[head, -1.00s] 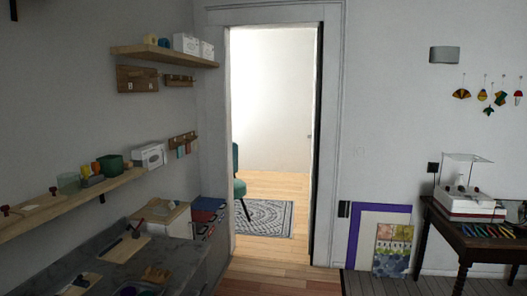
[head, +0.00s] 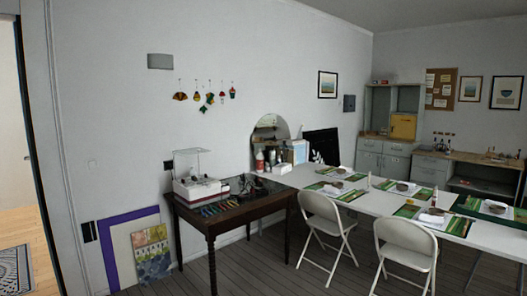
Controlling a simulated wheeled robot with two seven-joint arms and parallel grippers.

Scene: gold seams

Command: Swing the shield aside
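A clear upright panel (head: 187,161), which looks like the shield, stands over a white machine with a red band (head: 200,190). The machine sits at the left end of a dark wooden table (head: 238,214) against the wall. The panel is too small in view to tell how it is attached. Neither of my grippers is in view.
Several coloured tools (head: 222,208) lie on the dark table's front. Framed boards (head: 118,255) lean on the wall to its left. White folding chairs (head: 326,230) stand before a long white table (head: 374,200) at right. Floor before the dark table is clear.

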